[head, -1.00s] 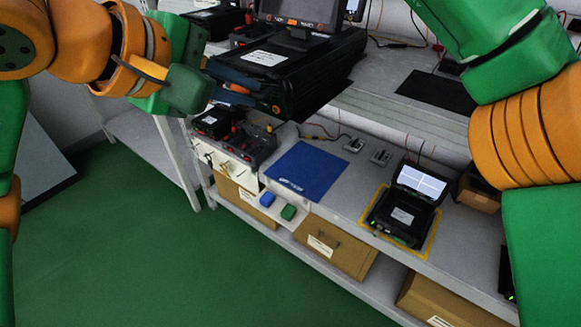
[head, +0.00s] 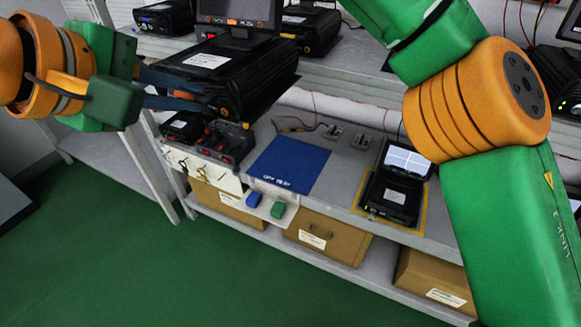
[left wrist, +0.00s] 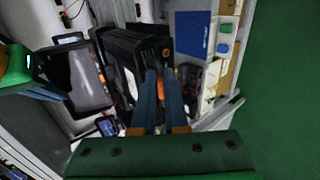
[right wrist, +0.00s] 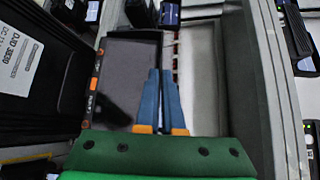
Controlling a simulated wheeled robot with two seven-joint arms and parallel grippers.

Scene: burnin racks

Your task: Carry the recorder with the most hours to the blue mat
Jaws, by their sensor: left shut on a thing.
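My left gripper (head: 185,92) is shut on the near edge of a black recorder (head: 262,78) with a white label on top and a dark screen raised at its back. The recorder is in the air, above and left of the blue mat (head: 300,160) in the head view. The left wrist view shows the blue fingers against its dark body (left wrist: 122,45). The mat lies on the bench, bare, and shows in the left wrist view too. My right gripper (right wrist: 160,75) has its fingers close together in front of a dark screen (right wrist: 128,80); in the head view it is out of frame.
A recorder with a lit screen (head: 392,196) stands in a yellow outline right of the mat. A battery-like dock (head: 228,143) is left of it. Other recorders (head: 165,17) stand on the upper shelf. Cardboard boxes (head: 325,235) sit below the bench.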

